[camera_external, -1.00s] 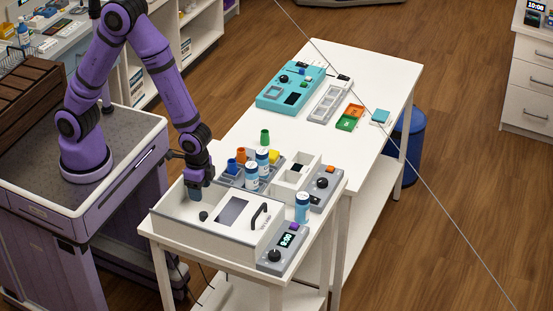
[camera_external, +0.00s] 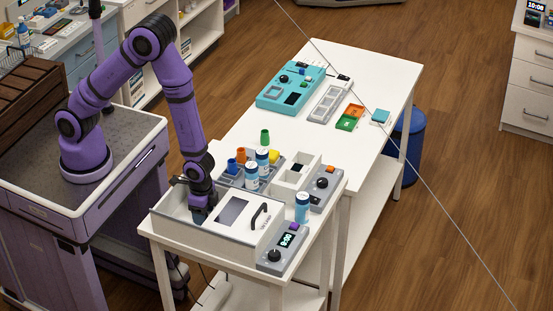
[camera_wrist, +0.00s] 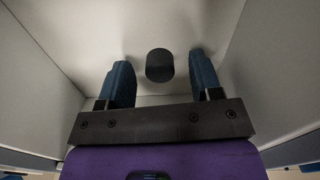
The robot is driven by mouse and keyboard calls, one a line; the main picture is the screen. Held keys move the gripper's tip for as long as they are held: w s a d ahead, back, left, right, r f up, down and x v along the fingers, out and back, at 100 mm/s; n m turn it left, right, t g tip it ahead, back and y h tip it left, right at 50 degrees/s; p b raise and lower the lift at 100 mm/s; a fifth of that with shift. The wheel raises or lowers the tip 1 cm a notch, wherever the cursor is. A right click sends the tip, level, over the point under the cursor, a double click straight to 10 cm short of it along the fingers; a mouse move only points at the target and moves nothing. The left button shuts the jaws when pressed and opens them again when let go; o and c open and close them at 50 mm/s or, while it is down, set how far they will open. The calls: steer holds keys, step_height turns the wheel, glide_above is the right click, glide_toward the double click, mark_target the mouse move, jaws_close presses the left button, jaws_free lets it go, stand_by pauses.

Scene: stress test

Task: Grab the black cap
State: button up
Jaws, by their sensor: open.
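The black cap (camera_wrist: 159,65) is a short dark cylinder on the pale floor of the white box (camera_external: 250,250). In the wrist view it appears between my two blue fingertips, with a gap on each side; I cannot tell whether the fingers are down level with it. My gripper (camera_external: 199,214) is open and points down into the left part of the box. It also shows in the wrist view (camera_wrist: 160,62), with nothing held. In the external view my gripper hides the cap.
The box's pale walls rise close on both sides of my gripper. Its top has a dark window (camera_external: 232,210) and a black handle (camera_external: 261,214). Behind it stand blue-and-white bottles (camera_external: 251,176) and coloured cups (camera_external: 241,155). A grey timer unit (camera_external: 283,250) is at the right.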

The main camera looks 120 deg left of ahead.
steer(key=shift+c, duration=0.4)
steer(key=c, duration=0.9)
